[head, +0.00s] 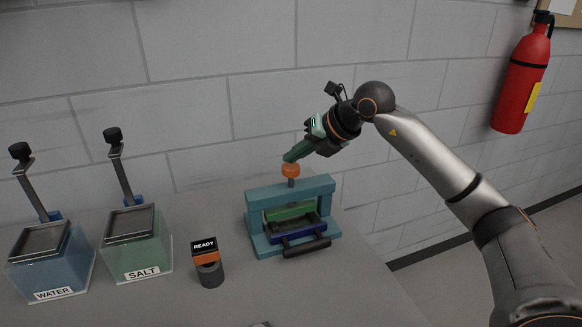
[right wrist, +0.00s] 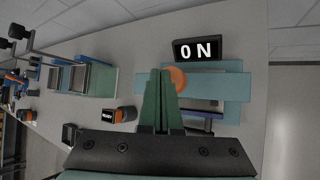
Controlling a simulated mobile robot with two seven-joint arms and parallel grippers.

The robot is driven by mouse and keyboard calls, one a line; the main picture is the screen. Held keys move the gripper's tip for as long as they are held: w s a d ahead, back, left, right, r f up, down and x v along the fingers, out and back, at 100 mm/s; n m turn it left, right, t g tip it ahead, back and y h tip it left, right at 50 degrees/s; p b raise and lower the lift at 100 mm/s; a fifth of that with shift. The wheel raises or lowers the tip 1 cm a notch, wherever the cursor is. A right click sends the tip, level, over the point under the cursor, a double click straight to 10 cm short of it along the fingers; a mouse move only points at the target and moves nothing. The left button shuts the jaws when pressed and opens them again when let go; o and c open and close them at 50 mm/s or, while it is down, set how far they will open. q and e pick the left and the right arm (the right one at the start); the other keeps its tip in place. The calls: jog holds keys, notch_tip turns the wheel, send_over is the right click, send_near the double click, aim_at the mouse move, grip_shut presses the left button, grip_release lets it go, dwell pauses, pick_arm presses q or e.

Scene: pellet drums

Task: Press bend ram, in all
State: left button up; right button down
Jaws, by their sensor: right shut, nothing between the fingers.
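The teal bend press (head: 262,195) stands on the grey table, with an orange round knob (head: 291,171) on top of its ram stem (head: 291,183). A green part and a dark blue tray with a black handle (head: 306,248) sit inside the frame. My right gripper (head: 289,158) is shut and empty, its green fingertips just above the knob; I cannot tell if they touch. In the right wrist view the fingers (right wrist: 161,74) partly cover the orange knob (right wrist: 179,77). A black display (right wrist: 197,49) beside the press reads "0 N". My left gripper is not in view.
A WATER bin (head: 52,268) and a SALT bin (head: 136,252), each with a black-knobbed lever, stand at the left. A small post with a READY display (head: 204,246) stands between SALT and the press. A brick wall is behind; a fire extinguisher (head: 523,80) hangs at right.

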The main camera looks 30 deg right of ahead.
aim_at(294, 169)
jog(key=shift+f+b, duration=0.6)
jog(key=shift+f, duration=0.2)
dwell(0.7)
jog(key=shift+s+a+f+b, duration=0.15)
jog(key=shift+f+b, duration=0.15)
jog(key=shift+f, duration=0.15)
jog(key=shift+s+f+b, duration=0.1)
jog(key=shift+f+b, duration=0.15)
jog(key=shift+f, duration=0.2)
dwell(0.7)
jog(key=shift+r, duration=0.1)
jog(key=shift+w+r+p, duration=0.15)
jog(key=shift+r+p, duration=0.75)
jog(key=shift+p, duration=0.05)
jog(key=shift+r, duration=0.6)
jog(key=r+p, duration=0.4)
jog(key=r, duration=0.1)
jog(key=shift+d+p, duration=0.2)
jog(key=shift+p, duration=0.2)
jog(key=shift+f, duration=0.1)
